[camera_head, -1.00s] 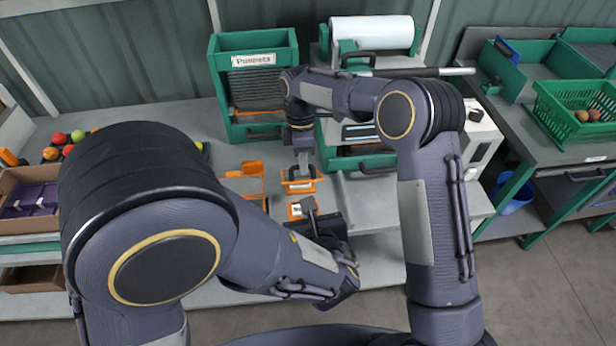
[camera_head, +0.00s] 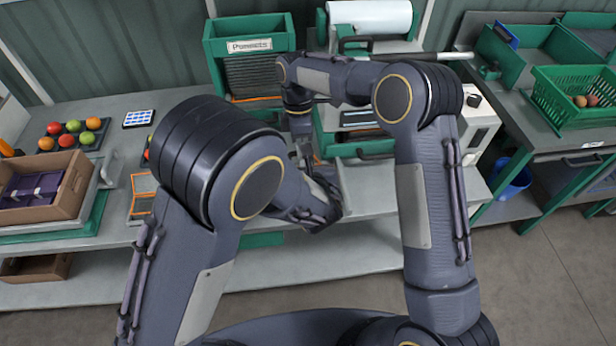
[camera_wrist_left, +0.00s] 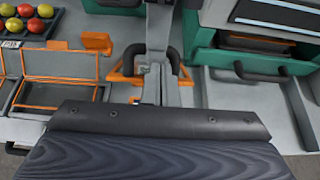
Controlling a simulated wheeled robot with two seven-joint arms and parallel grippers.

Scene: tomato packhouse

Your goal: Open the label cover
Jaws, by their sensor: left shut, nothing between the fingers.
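A small orange-edged unit, perhaps the one with the label cover, lies on the bench in the middle of the left wrist view (camera_wrist_left: 120,76). It is mostly hidden there behind gripper parts and a black U-shaped part, so I cannot tell whether a cover is raised. My left gripper (camera_head: 304,150) is shut and empty at the bench's front, close to that unit; contact is unclear. My right gripper (camera_head: 300,130) points down just behind it, its fingertips hidden. An orange-framed tray (camera_wrist_left: 60,50) lies left of the unit, beside an orange block (camera_wrist_left: 97,40).
Behind stand a green Punnets rack (camera_head: 250,45) and a green machine with a white roll (camera_head: 370,17). Fruit trays (camera_head: 97,140), a cardboard box (camera_head: 78,190) and another orange-edged tray (camera_head: 143,190) lie left. A black drawer handle (camera_wrist_left: 260,72) juts out at right.

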